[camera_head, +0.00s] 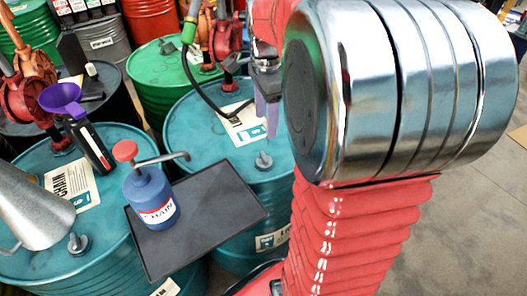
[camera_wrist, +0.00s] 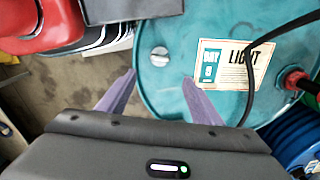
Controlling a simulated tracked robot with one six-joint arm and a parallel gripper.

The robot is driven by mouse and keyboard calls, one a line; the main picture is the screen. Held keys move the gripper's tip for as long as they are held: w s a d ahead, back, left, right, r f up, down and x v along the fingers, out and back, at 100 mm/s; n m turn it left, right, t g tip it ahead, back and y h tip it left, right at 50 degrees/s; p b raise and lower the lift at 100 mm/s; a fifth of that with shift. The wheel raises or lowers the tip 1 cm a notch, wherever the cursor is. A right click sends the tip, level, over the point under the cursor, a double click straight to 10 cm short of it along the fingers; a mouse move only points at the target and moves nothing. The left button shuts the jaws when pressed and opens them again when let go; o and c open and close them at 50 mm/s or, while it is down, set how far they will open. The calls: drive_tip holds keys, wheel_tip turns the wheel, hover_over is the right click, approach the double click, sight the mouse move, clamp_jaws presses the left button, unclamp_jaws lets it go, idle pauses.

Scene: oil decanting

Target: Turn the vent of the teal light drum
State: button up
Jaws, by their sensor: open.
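The teal light drum (camera_head: 210,110) stands in the middle of the head view, partly hidden by my arm. In the wrist view its teal top (camera_wrist: 185,25) carries a label (camera_wrist: 229,68) reading LIGHT. The vent, a small grey cap, sits on the drum top near its edge in the head view (camera_head: 263,160) and in the wrist view (camera_wrist: 160,56). My gripper (camera_head: 270,132) points down above the vent, apart from it. In the wrist view its purple fingers (camera_wrist: 160,80) are spread and empty, with the vent between and just beyond their tips.
A dark tray (camera_head: 225,200) bears a blue CHAIN can (camera_head: 150,198) with a spout. A green drum (camera_head: 160,75) stands behind.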

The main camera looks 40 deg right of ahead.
sight(265, 156)
wheel_tip(265, 156, down, 14)
drive_tip(key=shift+r, duration=0.2)
idle(0.4)
drive_tip(key=shift+c, duration=0.3)
drive_tip(key=c, duration=0.9)
drive_tip(key=shift+a, duration=0.15)
drive_tip(key=shift+c, duration=0.5)
